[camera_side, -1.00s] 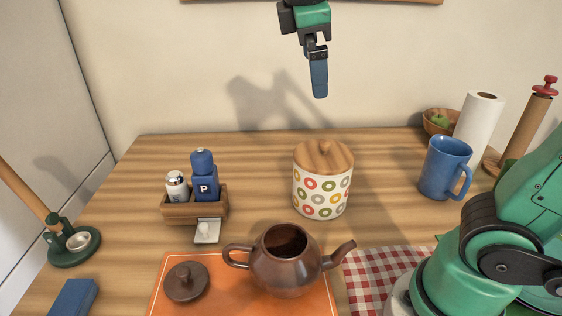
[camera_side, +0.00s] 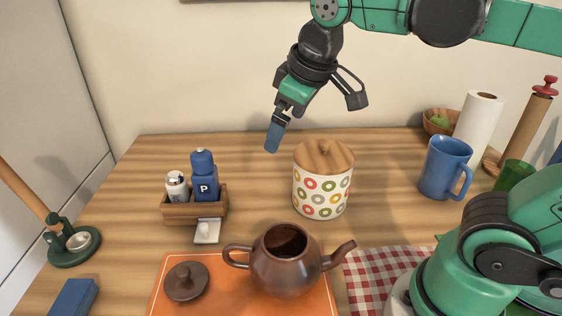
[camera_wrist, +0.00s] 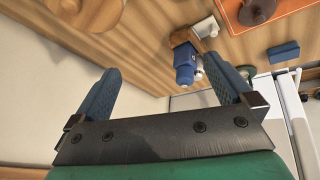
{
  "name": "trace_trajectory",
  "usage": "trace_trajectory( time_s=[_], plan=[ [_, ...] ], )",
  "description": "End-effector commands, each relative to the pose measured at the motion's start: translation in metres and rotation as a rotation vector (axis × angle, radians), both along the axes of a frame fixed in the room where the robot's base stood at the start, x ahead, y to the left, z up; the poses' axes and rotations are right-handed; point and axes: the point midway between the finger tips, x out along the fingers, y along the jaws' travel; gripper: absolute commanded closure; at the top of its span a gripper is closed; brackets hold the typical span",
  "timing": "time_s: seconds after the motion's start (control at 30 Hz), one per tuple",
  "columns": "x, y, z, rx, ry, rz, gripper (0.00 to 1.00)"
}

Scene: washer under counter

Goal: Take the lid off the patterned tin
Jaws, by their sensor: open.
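The patterned tin (camera_side: 321,190) is white with coloured rings and stands upright on the counter, in the middle of the side view. Its wooden lid (camera_side: 340,158) sits on top, with a small round wooden knob (camera_side: 323,146). My gripper (camera_side: 272,148) is in the air to the left of the tin and close to lid height in the picture, pointing down and left. In the wrist view, the two blue fingers of my gripper (camera_wrist: 168,82) are wide apart with nothing between them.
A brown teapot (camera_side: 284,272) stands in front of the tin on an orange mat (camera_side: 222,302), its lid (camera_side: 186,282) beside it. A wooden caddy (camera_side: 180,213) with shakers is left, a blue mug (camera_side: 444,168) right. The counter between caddy and tin is clear.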

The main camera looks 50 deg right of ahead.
Motion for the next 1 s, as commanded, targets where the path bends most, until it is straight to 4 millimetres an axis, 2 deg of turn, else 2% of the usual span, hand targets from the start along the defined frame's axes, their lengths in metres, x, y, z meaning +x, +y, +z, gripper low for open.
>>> trace_trajectory(
  time_s=[0.03,0.1,0.2,0.23,0.3,0.33,0.37,0.77,0.87,1.0],
  plan=[
    [-0.004,-0.003,-0.022,0.048,-0.047,-0.051,0.00],
    [-0.008,-0.004,-0.046,0.112,-0.109,-0.114,0.00],
    [-0.014,-0.006,-0.069,0.176,-0.169,-0.176,0.00],
    [-0.015,-0.006,-0.073,0.190,-0.181,-0.189,0.03],
    [-0.017,-0.007,-0.080,0.208,-0.200,-0.207,0.23],
    [-0.018,-0.007,-0.082,0.213,-0.204,-0.212,0.31],
    [-0.018,-0.007,-0.082,0.216,-0.207,-0.215,0.34],
    [-0.017,-0.007,-0.082,0.213,-0.203,-0.214,0.34],
    [-0.014,-0.014,-0.076,0.193,-0.166,-0.219,0.34],
    [-0.003,-0.041,-0.060,0.136,-0.024,-0.233,0.34]
  ],
)
